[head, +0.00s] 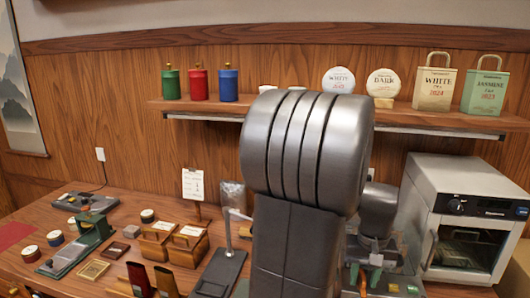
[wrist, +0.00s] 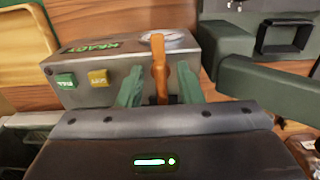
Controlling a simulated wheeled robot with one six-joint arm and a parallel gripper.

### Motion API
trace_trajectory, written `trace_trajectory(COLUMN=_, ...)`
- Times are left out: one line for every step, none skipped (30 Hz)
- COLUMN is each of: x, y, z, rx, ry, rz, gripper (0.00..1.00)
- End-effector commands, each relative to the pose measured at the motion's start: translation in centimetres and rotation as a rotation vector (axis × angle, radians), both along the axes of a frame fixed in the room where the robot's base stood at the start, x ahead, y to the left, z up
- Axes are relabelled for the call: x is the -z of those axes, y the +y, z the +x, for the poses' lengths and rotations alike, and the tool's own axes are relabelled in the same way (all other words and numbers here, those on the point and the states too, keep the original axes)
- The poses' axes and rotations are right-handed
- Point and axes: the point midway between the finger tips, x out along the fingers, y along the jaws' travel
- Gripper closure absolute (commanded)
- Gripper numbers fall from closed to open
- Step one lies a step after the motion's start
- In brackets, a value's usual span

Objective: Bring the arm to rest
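My gripper (wrist: 160,72) shows in the wrist view with two green fingers. They stand apart, one on each side of an upright orange lever (wrist: 158,60), with small gaps beside it. The lever is on a grey box (wrist: 120,80) with a lit READY display, a green button (wrist: 65,81) and a yellow button (wrist: 98,77). In the head view my arm fills the middle and reaches down to the right part of the table; it hides much of the grey box.
A wall shelf (head: 215,110) with tins, round tea cakes and bags runs behind my arm. A white oven (head: 415,185) stands at right. The wooden table (head: 130,195) holds a green press (head: 85,238), wooden boxes (head: 188,248) and a dark stand (head: 222,268) at left.

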Motion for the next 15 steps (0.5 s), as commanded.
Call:
trace_trajectory(x=-0.1, y=0.0, z=0.0, rx=-0.001, ry=-0.001, rz=0.000, gripper=0.67)
trace_trajectory(x=-0.2, y=0.0, z=0.0, rx=-0.002, ry=-0.001, rz=0.000, gripper=0.67)
trace_trajectory(x=-0.4, y=0.0, z=0.1, rx=-0.004, ry=-0.002, rz=-0.001, gripper=0.67)
trace_trajectory(x=-0.7, y=0.0, z=0.1, rx=-0.006, ry=-0.003, rz=-0.002, gripper=0.67)
trace_trajectory(x=-1.0, y=0.0, z=0.1, rx=-0.008, ry=-0.002, rz=-0.001, gripper=0.67)
trace_trajectory(x=-1.5, y=0.0, z=0.1, rx=-0.010, ry=-0.003, rz=-0.002, gripper=0.67)
trace_trajectory(x=-1.9, y=-0.1, z=0.1, rx=-0.010, ry=-0.005, rz=-0.002, gripper=0.67)
trace_trajectory(x=-2.5, y=-0.1, z=0.1, rx=-0.010, ry=-0.005, rz=-0.002, gripper=0.67)
trace_trajectory(x=-3.1, y=-0.1, z=0.1, rx=-0.010, ry=-0.005, rz=-0.003, gripper=0.67)
trace_trajectory(x=-3.7, y=0.0, z=0.1, rx=-0.010, ry=-0.005, rz=-0.002, gripper=0.67)
trace_trajectory(x=-4.3, y=-0.1, z=0.1, rx=-0.010, ry=-0.005, rz=-0.003, gripper=0.67)
trace_trajectory(x=-5.2, y=-0.1, z=0.1, rx=-0.010, ry=-0.005, rz=-0.003, gripper=0.67)
trace_trajectory(x=-5.8, y=0.0, z=0.1, rx=-0.010, ry=-0.004, rz=-0.003, gripper=0.67)
trace_trajectory(x=-6.4, y=-0.1, z=0.1, rx=-0.010, ry=-0.005, rz=-0.003, gripper=0.67)
trace_trajectory(x=-7.1, y=-0.1, z=0.1, rx=-0.010, ry=-0.005, rz=-0.002, gripper=0.67)
